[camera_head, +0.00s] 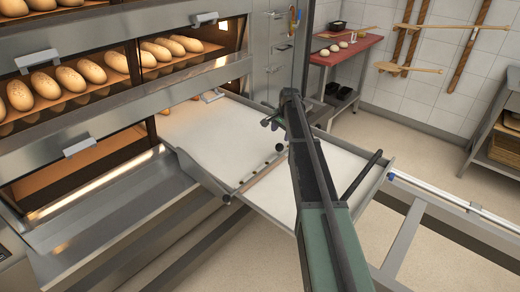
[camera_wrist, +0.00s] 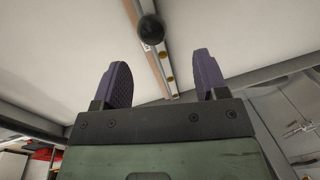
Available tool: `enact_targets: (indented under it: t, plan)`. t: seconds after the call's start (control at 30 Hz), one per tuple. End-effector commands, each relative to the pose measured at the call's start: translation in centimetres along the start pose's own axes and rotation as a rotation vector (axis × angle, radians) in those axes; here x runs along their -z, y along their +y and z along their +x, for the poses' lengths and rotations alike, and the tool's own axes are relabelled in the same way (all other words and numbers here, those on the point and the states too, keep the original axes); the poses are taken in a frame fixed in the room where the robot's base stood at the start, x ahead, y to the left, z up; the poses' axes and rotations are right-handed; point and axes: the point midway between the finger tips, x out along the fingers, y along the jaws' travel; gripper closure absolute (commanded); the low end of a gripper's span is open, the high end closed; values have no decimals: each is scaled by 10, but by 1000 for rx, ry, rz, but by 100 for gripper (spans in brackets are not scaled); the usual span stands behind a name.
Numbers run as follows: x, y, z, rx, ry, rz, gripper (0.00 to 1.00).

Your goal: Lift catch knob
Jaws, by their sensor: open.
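The catch knob (camera_head: 279,147), a small black ball, stands on a narrow bar (camera_head: 258,176) that crosses the white loader belt. In the wrist view the knob (camera_wrist: 150,29) is at the top, just beyond my fingertips and slightly left of the middle between them. My gripper (camera_head: 271,122) is partly hidden by my arm in the head view, with its purple fingers showing just above the knob. In the wrist view my gripper (camera_wrist: 160,68) is open, its two ridged purple fingers apart with nothing between them touching either one. The knob looks untouched.
The white loader belt (camera_head: 205,135) reaches into the lower oven deck. Another dark ball (camera_head: 227,199) sits at the bar's near end, and a black handle (camera_head: 362,172) is at the right. Loaves (camera_head: 70,78) fill the deck above. A red table (camera_head: 345,50) stands behind.

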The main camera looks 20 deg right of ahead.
Motion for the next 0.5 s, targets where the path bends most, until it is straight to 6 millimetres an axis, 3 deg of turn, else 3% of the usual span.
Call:
enact_targets:
  t: [0.1, 0.27, 0.37, 0.5]
  plan:
    - [-2, 2, -3, 10, 5, 113, 33]
    - [-4, 2, 0, 10, 5, 125, 33]
    - [-4, 2, 11, 9, 5, 124, 33]
    - [-4, 3, 40, 9, 5, 123, 33]
